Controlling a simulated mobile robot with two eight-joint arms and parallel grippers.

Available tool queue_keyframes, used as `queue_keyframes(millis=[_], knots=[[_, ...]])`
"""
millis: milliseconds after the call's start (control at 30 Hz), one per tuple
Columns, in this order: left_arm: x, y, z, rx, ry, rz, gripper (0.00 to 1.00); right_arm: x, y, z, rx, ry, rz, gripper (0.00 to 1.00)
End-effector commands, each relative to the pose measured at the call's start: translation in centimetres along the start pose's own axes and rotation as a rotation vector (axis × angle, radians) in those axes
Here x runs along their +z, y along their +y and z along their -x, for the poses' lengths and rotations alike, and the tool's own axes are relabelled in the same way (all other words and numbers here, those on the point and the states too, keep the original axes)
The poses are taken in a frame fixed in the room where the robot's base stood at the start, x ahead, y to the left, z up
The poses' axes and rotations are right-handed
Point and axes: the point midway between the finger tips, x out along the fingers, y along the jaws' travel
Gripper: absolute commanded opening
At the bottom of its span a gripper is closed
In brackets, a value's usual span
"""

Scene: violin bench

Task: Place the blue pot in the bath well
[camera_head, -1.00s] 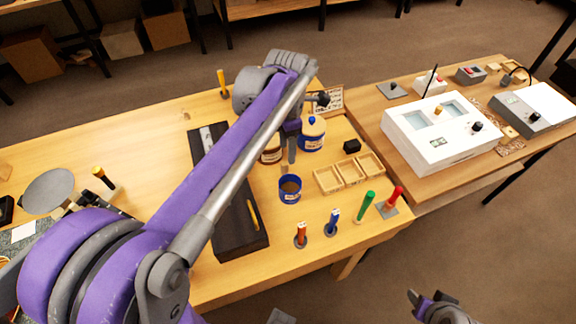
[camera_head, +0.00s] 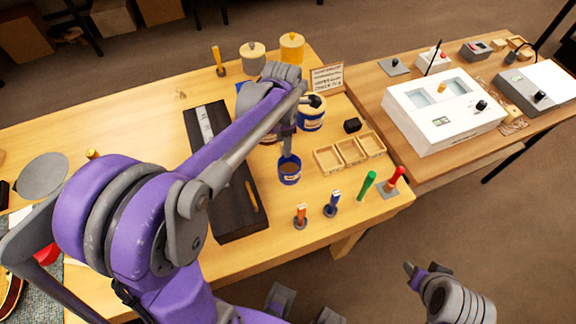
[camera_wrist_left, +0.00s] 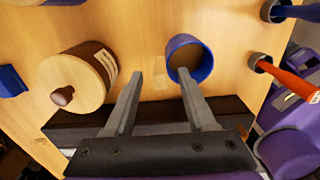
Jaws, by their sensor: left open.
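The blue pot (camera_head: 290,175), open-topped with brown contents, stands upright on the wooden bench right of the dark long case. My left gripper (camera_head: 287,154) is open just above and behind it, its fingertips overlapping the pot's rim in the head view. In the left wrist view the pot (camera_wrist_left: 203,62) lies ahead of the right fingertip, which overlaps its rim; I cannot tell whether they touch. The gap between the fingers is empty. The white bath unit (camera_head: 440,135) with two square wells (camera_head: 412,122) stands on the right-hand table. My right gripper (camera_head: 420,270) hangs over the floor, its jaw state unclear.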

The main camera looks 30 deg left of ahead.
Motion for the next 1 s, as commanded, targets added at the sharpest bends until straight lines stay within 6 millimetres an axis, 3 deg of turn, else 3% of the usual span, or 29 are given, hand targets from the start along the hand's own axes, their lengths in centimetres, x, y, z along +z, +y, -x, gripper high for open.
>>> queue_keyframes(millis=[100,333,667,1000], knots=[[0.02,-0.02,-0.99,0.000,0.000,-0.001,0.56,0.07,0.00,-0.08,0.000,0.000,0.000,0.50],[0.03,-0.03,-1.10,0.000,0.000,-0.001,0.56,0.06,0.00,-0.07,0.000,0.000,0.000,0.50],[0.02,-0.04,-1.08,0.000,0.000,-0.001,0.00,0.06,0.00,-0.07,0.000,0.000,0.000,0.50],[0.02,-0.04,-1.07,0.000,0.000,-0.001,0.00,0.06,0.00,-0.07,0.000,0.000,0.000,0.50]])
